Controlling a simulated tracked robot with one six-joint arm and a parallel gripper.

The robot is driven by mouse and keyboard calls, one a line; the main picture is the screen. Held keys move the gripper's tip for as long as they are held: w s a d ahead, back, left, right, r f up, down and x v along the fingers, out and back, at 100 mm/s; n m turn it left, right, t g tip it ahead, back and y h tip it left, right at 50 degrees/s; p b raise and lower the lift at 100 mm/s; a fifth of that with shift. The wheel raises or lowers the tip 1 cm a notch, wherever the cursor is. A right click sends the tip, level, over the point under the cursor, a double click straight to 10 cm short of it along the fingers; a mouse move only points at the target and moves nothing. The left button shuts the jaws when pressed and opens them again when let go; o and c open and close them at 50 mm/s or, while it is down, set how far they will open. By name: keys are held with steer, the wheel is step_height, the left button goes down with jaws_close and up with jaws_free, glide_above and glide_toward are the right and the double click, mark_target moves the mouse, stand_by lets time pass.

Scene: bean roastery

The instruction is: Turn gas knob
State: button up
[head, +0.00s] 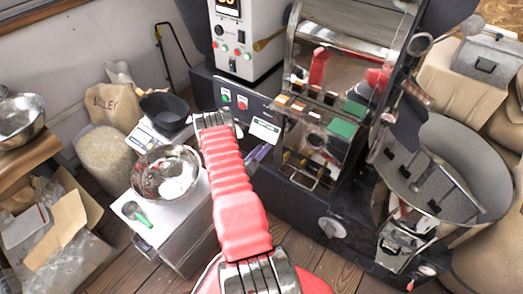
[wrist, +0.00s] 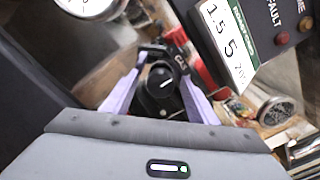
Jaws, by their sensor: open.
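The gas knob (wrist: 160,92) is a black round knob with a white pointer mark, in the middle of the wrist view. My gripper (wrist: 160,62) has pale purple fingers, one on each side of the knob, with gaps showing, so it is open around the knob. In the head view my gripper (head: 259,152) shows only as a small purple bit beside the dark roaster front. My red arm covers much of that area, and the knob cannot be made out there.
A metal bowl (head: 166,174) stands on a white cabinet left of the arm. The roaster (head: 335,190) fills the right side.

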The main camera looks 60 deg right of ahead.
steer(key=shift+a, duration=0.1)
steer(key=w+a, duration=0.2)
steer(key=a, duration=1.1)
steer(key=shift+a, duration=0.2)
steer(key=shift+w, duration=0.1)
